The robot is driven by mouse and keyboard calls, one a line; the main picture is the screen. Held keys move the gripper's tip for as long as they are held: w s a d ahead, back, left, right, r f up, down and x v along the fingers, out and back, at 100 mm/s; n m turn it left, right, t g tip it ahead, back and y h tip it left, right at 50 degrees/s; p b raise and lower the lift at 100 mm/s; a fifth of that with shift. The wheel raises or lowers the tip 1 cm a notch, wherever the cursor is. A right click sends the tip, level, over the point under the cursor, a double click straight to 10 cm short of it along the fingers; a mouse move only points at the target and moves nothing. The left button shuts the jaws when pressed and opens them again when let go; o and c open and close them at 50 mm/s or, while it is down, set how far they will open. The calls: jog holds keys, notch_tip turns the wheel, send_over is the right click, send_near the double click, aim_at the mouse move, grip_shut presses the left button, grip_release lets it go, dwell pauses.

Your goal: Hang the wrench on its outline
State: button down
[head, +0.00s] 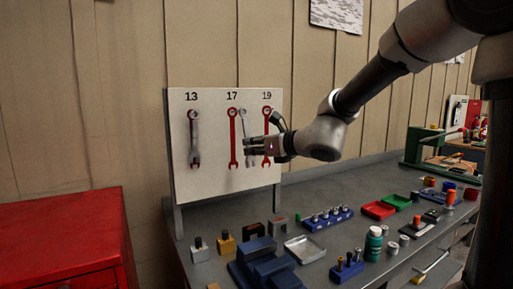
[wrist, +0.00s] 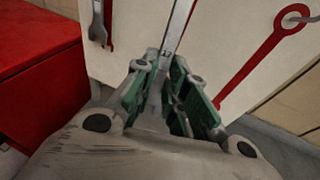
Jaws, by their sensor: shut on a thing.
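A pale board (head: 210,170) stands upright on the bench, marked 13, 17 and 19. My gripper (head: 252,145) is shut on a silver wrench (head: 243,121), held roughly upright in front of the board between the 17 and 19 outlines. Whether the wrench touches the board cannot be told. The red 17 outline (head: 233,140) is bare. The red 19 outline (head: 266,122) is partly behind my gripper. In the wrist view the held wrench (wrist: 177,32) rises between the green fingers, and a bare red outline with a metal peg (wrist: 297,17) lies to its right.
A grey wrench (head: 194,140) hangs under 13. A red cabinet (head: 65,240) stands at the left. On the bench are a blue block (head: 262,262), a silver tray (head: 305,249), a blue socket rack (head: 328,219) and a red tray (head: 378,210).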

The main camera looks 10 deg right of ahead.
jog(key=w+a, duration=0.2)
jog(key=w, duration=0.3)
jog(key=shift+w+a+f, duration=0.2)
jog(key=shift+w+f, duration=0.1)
jog(key=shift+w, duration=0.05)
dwell(0.3)
dwell(0.5)
jog(key=c, duration=1.4)
grip_release()
jog(key=shift+o, duration=0.2)
